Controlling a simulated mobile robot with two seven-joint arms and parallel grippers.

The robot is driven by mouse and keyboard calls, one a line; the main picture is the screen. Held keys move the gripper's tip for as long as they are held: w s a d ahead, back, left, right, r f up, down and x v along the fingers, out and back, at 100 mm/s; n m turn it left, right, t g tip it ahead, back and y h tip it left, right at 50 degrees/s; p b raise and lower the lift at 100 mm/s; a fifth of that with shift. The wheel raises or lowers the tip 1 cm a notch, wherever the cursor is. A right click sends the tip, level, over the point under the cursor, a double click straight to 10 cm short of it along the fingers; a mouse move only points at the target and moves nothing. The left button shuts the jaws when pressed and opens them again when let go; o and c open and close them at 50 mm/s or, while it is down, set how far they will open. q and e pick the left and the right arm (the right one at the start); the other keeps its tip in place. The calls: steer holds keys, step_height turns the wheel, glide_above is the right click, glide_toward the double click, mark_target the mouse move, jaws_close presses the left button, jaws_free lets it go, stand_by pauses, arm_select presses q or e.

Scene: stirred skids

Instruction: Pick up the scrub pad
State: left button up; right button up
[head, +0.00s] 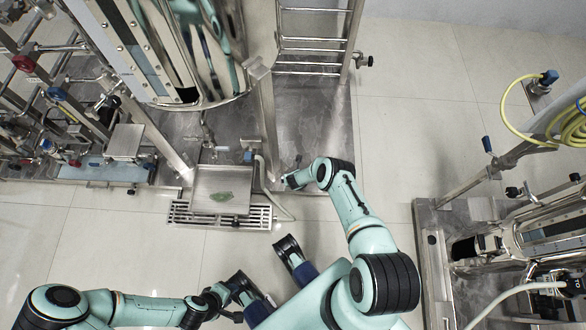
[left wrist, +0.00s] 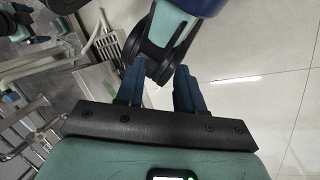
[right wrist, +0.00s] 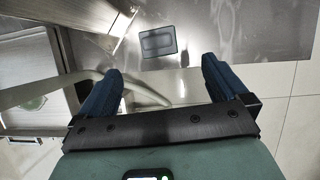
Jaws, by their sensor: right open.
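A small green flat item (head: 221,196), which looks like the scrub pad, lies on a square metal plate (head: 212,178). In the right wrist view it shows pale and blurred (right wrist: 35,103) at the left. A dark rectangular pad-like piece (right wrist: 158,41) lies on the metal base there; I cannot rule out that this is the pad. My right gripper (right wrist: 160,75) is open and empty, with the dark piece beyond its fingertips. In the head view this gripper (head: 290,180) is right of the plate. My left gripper (head: 265,268) is open and empty, nearer to me.
A slotted drain grate (head: 180,214) lies under the plate. A pale hose (right wrist: 100,88) curves beside it. A large steel tank (head: 160,45) and ladder (head: 313,45) stand behind. Another skid (head: 430,255) is at the right. Tiled floor (head: 410,120) is open between.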

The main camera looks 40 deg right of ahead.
arm_select(q)
steer(key=w+a+f+t+y+b, duration=0.25)
steer(key=w+a+f+b, duration=0.25)
steer(key=w+f, duration=0.3)
arm_select(e)
steer(key=x, duration=0.6)
steer(key=shift+w+d+f, duration=0.1)
steer(key=shift+w+f, duration=0.1)
steer(key=shift+f, duration=0.1)
steer(key=b+x, duration=0.5)
steer(key=shift+w+a+b, duration=0.1)
steer(key=shift+a+b, duration=0.1)
steer(key=shift+b, duration=0.15)
arm_select(q)
steer(key=s+a+f+n+g+h, duration=0.1)
steer(key=s+f+g, duration=0.2)
steer(key=s+f, duration=0.4)
steer(key=shift+s, duration=1.15)
steer(key=shift+f+g, duration=0.1)
steer(key=shift+g, duration=0.15)
arm_select(e)
steer(key=c, duration=1.1)
steer(key=shift+o, duration=0.2)
arm_select(q)
steer(key=shift+w, duration=0.1)
